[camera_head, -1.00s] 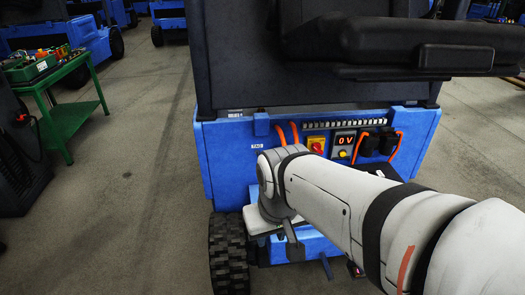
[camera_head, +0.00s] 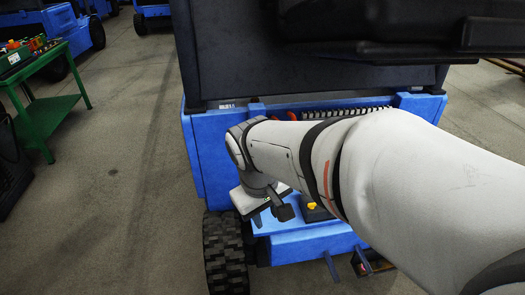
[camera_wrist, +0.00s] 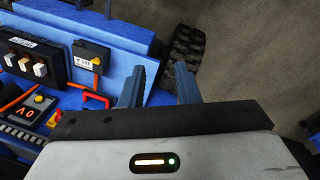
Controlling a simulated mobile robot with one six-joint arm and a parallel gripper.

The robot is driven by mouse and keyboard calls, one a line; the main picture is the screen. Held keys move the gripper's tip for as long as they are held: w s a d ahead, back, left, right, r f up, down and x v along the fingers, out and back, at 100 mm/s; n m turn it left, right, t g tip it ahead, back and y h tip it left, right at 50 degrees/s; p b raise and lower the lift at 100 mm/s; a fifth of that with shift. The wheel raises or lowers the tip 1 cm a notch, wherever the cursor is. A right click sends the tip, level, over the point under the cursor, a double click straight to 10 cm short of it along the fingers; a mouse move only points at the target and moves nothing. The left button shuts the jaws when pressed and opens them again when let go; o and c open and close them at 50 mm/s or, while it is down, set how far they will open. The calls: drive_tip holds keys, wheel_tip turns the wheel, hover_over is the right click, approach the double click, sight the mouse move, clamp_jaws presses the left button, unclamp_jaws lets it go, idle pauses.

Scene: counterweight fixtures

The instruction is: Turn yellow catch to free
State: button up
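In the wrist view, a small yellow catch (camera_wrist: 97,63) sits on the edge of a dark labelled box (camera_wrist: 91,52) on the blue truck. My gripper's (camera_wrist: 160,88) two blue-grey fingers are apart with nothing between them. They are to the right of the box, and the nearer finger does not appear to touch the catch. In the head view, my gripper (camera_head: 277,206) is low in front of the truck and its fingertips are hard to make out. A small yellow part (camera_head: 311,205) shows right of it; I cannot tell whether it is the same catch.
A black tyre (camera_head: 226,252) is below left of my gripper. A green table (camera_head: 43,100) stands far left, with open floor between.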

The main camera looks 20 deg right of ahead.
drive_tip(key=w+d+f+n+g+h+b, duration=0.3)
drive_tip(key=w+d+f+h+b, duration=0.1)
drive_tip(key=d+f+b, duration=0.4)
drive_tip(key=w+d+f+n+g+h+b, duration=0.25)
drive_tip(key=w+d+f+b, duration=0.2)
drive_tip(key=f+b, duration=0.4)
drive_tip(key=n+h+b, duration=0.8)
drive_tip(key=h+b, duration=0.1)
drive_tip(key=b, duration=0.1)
approach(307, 206)
drive_tip(key=x, duration=0.5)
drive_tip(key=shift+s+d+r, duration=0.2)
drive_tip(key=shift+s+d, duration=0.1)
drive_tip(key=shift+s, duration=0.1)
drive_tip(key=shift+w+d+t, duration=0.1)
drive_tip(key=shift+d+t, duration=0.15)
drive_tip(key=b+x, duration=0.2)
drive_tip(key=x, duration=0.4)
drive_tip(key=shift+b, duration=0.3)
drive_tip(key=shift+s+d+r, duration=0.2)
drive_tip(key=shift+d, duration=0.4)
